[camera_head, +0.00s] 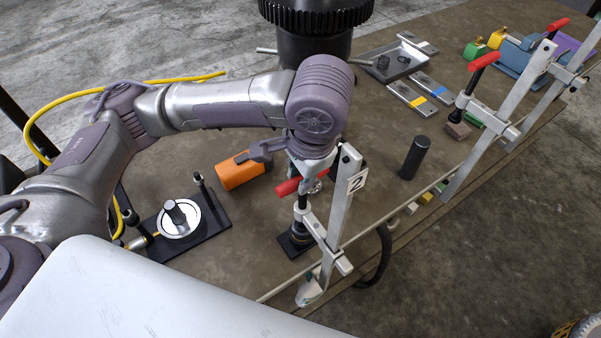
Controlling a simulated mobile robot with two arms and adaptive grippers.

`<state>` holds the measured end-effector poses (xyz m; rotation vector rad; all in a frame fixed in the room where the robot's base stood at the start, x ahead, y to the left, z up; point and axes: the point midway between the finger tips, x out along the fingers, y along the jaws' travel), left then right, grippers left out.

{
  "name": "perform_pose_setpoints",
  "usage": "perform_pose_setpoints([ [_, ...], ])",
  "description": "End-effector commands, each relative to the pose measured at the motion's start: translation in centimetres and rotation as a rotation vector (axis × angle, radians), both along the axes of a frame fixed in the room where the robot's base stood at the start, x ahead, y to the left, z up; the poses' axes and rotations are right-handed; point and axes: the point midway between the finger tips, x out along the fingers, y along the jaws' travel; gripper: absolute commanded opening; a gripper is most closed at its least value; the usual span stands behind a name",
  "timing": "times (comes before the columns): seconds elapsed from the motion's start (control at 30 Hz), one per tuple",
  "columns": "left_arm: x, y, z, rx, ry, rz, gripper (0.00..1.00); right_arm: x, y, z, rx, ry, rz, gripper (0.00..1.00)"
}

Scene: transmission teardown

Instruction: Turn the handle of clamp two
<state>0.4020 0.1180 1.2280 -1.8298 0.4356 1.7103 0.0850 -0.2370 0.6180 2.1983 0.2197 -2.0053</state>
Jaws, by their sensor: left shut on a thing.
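Clamp two (340,211) stands at the table's near edge, a steel bar clamp with a plate marked "2" near its top. Its red handle (288,187) sticks out to the left, just below my left gripper (309,180). The left gripper points down from above and is shut on the handle; the fingers hide the handle's middle. The clamp's screw and foot press down on a small dark block (294,246). My right gripper is not in view.
Two more red-handled clamps stand along the edge to the right, one here (500,120). A black cylinder (415,158) stands right of clamp two.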

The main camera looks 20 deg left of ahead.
Motion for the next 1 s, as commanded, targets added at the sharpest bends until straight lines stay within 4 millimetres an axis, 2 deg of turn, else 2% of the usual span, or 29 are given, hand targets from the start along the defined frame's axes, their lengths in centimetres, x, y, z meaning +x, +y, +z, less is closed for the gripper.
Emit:
perform_pose_setpoints([
  [0.5, 0.0, -0.02, -0.05, -0.001, 0.001, 0.019, 0.0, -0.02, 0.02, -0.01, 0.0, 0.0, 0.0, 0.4],
  [0.53, 0.0, -0.02, -0.05, -0.001, 0.001, 0.019, 0.28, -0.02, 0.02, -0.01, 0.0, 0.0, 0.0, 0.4],
  [0.67, 0.0, -0.02, -0.04, -0.001, 0.001, 0.018, 0.48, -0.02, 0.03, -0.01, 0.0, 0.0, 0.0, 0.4],
  [1.0, 0.03, -0.06, 0.28, -0.001, -0.001, 0.017, 0.48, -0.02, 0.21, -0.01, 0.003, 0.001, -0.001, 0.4],
])
